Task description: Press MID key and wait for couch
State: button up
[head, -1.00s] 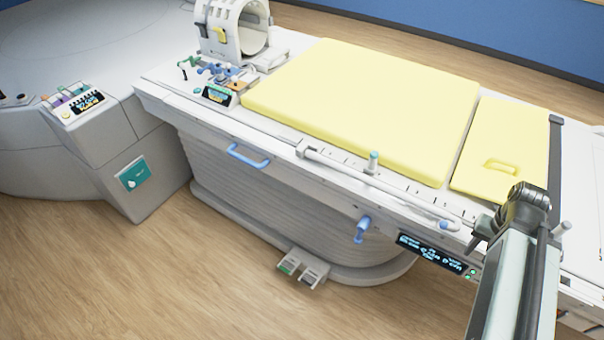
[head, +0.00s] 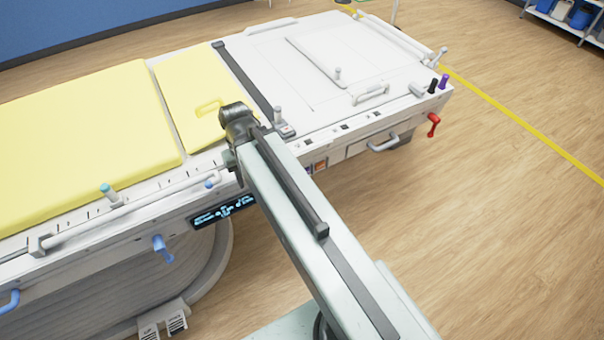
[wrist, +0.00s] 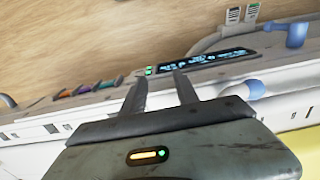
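The couch carries a dark display panel (head: 222,210) with blue lettering on its side; this panel also shows in the wrist view (wrist: 208,65). Small green lit buttons (wrist: 151,70) sit at the panel's end. A row of coloured keys (wrist: 98,88), among them orange, purple and teal, lies to the left in the wrist view. An orange key (head: 320,165) shows on the couch side in the head view. No key label is readable, so I cannot tell which is MID. My gripper (wrist: 160,86) is open and empty, its fingers apart and pointing toward the green buttons; contact cannot be told.
Yellow pads (head: 85,145) lie on the couch top. A blue knob (head: 163,248) and a rail (head: 125,212) project along its side. A red lever (head: 433,125) and a grey handle (head: 383,142) stand out farther right. The wooden floor (head: 500,210) at right is clear.

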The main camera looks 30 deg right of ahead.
dwell(0.4)
grip_shut()
dwell(1.6)
